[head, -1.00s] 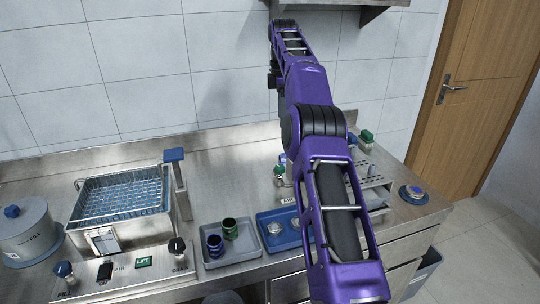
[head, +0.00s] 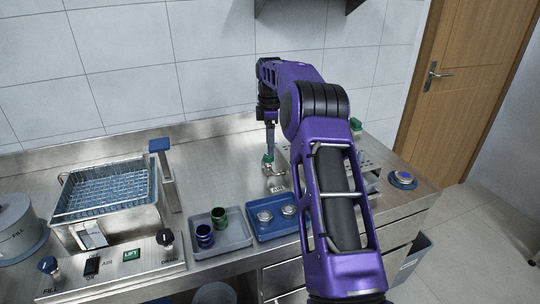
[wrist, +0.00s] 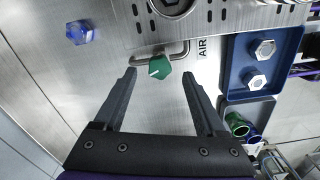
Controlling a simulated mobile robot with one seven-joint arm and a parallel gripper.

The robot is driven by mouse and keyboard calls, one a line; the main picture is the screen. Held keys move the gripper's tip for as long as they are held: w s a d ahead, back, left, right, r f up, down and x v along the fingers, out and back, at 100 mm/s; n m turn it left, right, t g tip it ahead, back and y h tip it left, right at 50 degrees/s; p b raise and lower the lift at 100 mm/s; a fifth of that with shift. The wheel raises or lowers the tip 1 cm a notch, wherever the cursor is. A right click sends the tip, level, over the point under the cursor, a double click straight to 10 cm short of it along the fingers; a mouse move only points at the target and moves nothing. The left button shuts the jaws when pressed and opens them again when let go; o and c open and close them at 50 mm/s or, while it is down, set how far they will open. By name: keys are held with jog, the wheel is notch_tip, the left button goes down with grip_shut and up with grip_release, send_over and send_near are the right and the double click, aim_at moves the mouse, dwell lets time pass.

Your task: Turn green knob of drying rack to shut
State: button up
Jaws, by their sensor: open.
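The green knob (wrist: 160,67) with a white mark sits on a bent metal pipe beside the perforated drying rack (wrist: 215,18) in the wrist view. An AIR label (wrist: 202,48) is next to it. My gripper (wrist: 159,74) is open, its fingertips on either side of the knob with gaps on both sides. I cannot tell whether they are down at the knob's height. In the head view the knob (head: 268,159) shows low at my gripper, and my arm hides much of the rack (head: 371,179).
A blue tray (head: 263,234) with metal nuts and a grey tray (head: 222,245) with two cups stand at the front. A basket tank (head: 62,210) is at the left. A blue knob-like item (wrist: 80,32) is at the wrist view's upper left.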

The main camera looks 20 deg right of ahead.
aim_at(268, 158)
jog(key=shift+f, duration=2.05)
grip_shut()
